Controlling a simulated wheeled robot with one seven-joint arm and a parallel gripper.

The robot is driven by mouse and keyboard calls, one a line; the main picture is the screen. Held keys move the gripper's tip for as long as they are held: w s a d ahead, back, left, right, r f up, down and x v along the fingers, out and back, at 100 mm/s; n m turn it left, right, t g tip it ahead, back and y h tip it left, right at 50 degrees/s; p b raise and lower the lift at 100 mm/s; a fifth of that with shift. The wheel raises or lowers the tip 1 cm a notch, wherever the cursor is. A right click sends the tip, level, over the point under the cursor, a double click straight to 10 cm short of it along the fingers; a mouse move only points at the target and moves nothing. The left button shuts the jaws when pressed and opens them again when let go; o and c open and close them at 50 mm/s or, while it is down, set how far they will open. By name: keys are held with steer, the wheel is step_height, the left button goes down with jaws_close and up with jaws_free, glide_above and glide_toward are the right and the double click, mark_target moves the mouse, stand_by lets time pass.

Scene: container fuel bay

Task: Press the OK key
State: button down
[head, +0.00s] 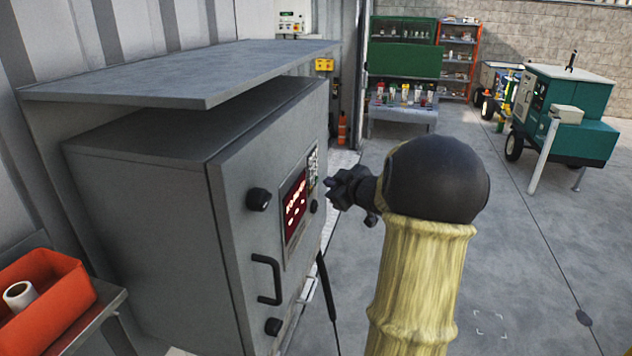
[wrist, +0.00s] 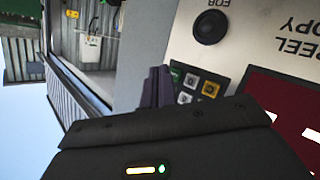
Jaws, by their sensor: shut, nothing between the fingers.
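The keypad (head: 313,168) is a small dark block of keys on the grey fuel cabinet's front, beside a red lit display (head: 294,205). In the wrist view the keypad (wrist: 196,88) appears turned, with pale keys and a yellow key (wrist: 210,89). The key legends are too small to read, so I cannot tell which is OK. My gripper (head: 331,187) is shut and empty, in front of the panel near the keypad. Its purple-grey fingers (wrist: 157,85) stand beside the keypad in the wrist view and hide part of it. I cannot tell whether they touch it.
A round black fob reader (wrist: 210,27) is on the panel. The cabinet (head: 150,185) has a black handle (head: 266,279) and an overhanging roof (head: 190,72). An orange bin (head: 45,300) stands at left. A green generator trailer (head: 570,115) stands at right, with open floor before it.

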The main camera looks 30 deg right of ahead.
steer(key=shift+w, duration=0.1)
stand_by(0.5)
steer(key=shift+w+a, duration=0.25)
steer(key=shift+a, duration=0.05)
steer(key=shift+w+a, duration=0.25)
steer(key=shift+w, duration=0.05)
stand_by(1.0)
steer(key=shift+s+d, duration=0.1)
steer(key=shift+s+d+p, duration=0.45)
steer(key=shift+s, duration=0.1)
steer(key=shift+s+d+p, duration=1)
steer(key=shift+s+d, duration=0.6)
steer(key=shift+s, duration=0.3)
